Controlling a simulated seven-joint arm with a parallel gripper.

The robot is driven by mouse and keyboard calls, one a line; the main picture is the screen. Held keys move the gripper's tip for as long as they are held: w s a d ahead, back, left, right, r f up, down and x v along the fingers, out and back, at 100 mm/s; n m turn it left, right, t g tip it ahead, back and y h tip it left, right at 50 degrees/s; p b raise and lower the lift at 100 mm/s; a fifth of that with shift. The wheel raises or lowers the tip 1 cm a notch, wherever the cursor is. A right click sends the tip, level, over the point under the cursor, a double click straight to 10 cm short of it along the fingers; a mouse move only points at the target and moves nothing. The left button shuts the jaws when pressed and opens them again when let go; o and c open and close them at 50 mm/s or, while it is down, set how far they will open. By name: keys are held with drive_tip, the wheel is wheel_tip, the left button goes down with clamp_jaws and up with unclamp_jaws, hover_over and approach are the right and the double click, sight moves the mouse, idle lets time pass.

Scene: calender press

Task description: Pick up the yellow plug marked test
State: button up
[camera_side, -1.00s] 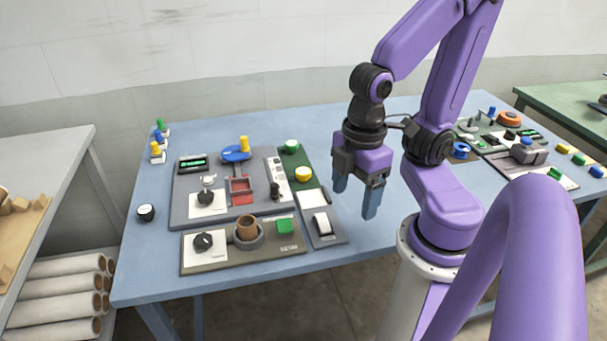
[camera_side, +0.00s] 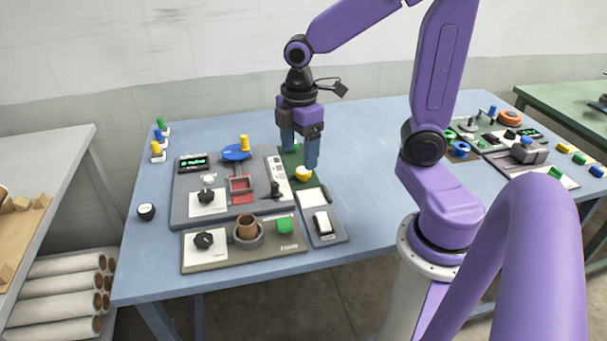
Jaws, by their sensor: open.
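Several yellow things are in the side view, and I cannot read a test mark on any. A yellow plug (camera_side: 157,148) stands on a white base at the table's far left, in a row with a blue and a green one. Another yellow plug (camera_side: 244,142) stands upright at the blue disc (camera_side: 236,153) on the grey panel. My gripper (camera_side: 300,158) is open and empty, pointing down above the green strip, near the yellow knob. Its fingers hide the strip's upper part.
The grey panel (camera_side: 180,213) carries a display, a black dial and a red tray. A lower panel (camera_side: 214,262) holds a brown cup and a green block. A black knob (camera_side: 146,211) lies left. The middle table is clear.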

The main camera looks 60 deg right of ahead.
drive_tip(key=w+d, duration=0.5)
drive_tip(key=d, duration=0.2)
hover_over(303, 171)
drive_tip(key=f, duration=0.1)
drive_tip(key=shift+n, duration=0.3)
drive_tip(key=f, duration=1.2)
drive_tip(key=shift+s+d, duration=0.1)
drive_tip(key=shift+s, duration=0.2)
drive_tip(key=shift+w+f, duration=0.2)
drive_tip(key=shift+f, duration=1.1)
drive_tip(key=shift+w+f, duration=0.2)
drive_tip(key=shift+f, duration=1.1)
drive_tip(key=shift+c, duration=0.3)
drive_tip(key=c, duration=1)
